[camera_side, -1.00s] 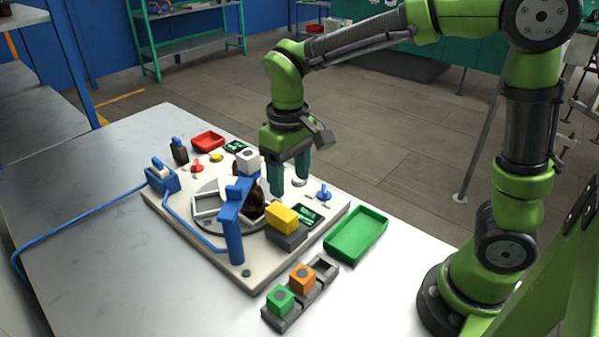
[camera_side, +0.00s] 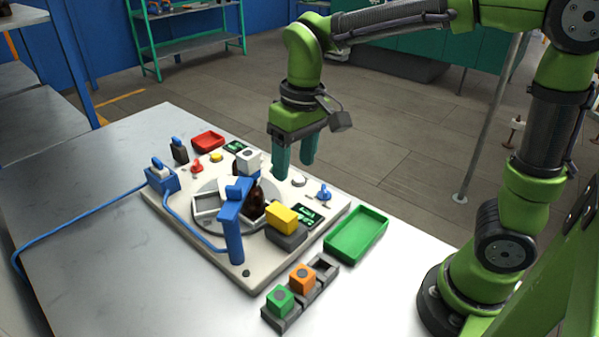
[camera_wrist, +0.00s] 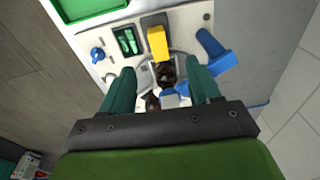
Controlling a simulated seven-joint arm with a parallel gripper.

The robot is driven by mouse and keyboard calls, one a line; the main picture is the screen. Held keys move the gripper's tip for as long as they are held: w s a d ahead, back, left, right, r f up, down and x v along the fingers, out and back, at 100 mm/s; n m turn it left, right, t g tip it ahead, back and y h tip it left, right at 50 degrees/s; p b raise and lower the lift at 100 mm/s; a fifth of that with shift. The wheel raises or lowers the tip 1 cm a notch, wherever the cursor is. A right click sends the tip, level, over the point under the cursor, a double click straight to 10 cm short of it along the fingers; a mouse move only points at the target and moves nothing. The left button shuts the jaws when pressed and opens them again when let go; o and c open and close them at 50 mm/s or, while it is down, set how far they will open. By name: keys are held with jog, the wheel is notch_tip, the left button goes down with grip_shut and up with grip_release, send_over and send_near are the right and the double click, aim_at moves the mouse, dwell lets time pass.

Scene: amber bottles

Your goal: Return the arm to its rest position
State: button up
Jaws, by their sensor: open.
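My gripper (camera_side: 294,160) has two teal fingers, set apart and empty. In the side view it hangs above the back right part of the white board (camera_side: 176,225), clear of it. Amber bottles (camera_side: 253,203) stand on the round grey turntable (camera_side: 206,188), partly hidden behind the blue post (camera_side: 232,225). In the wrist view the fingers (camera_wrist: 163,88) frame two dark bottle tops (camera_wrist: 166,76) below, with nothing between them. The rest of my arm reaches in from the right, bent high.
A yellow block (camera_side: 282,218) on a dark base, a blue knob (camera_side: 324,193) and a white block (camera_side: 249,160) stand on the board. Air above is free.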

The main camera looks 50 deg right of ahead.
jog(key=s+d+r+m+t+y, duration=0.1)
jog(key=s+d+r+m+t, duration=0.1)
jog(key=s+d+t, duration=0.4)
jog(key=shift+s+r+m, duration=0.15)
jog(key=shift+s+m, duration=0.65)
jog(key=shift+s, duration=1.35)
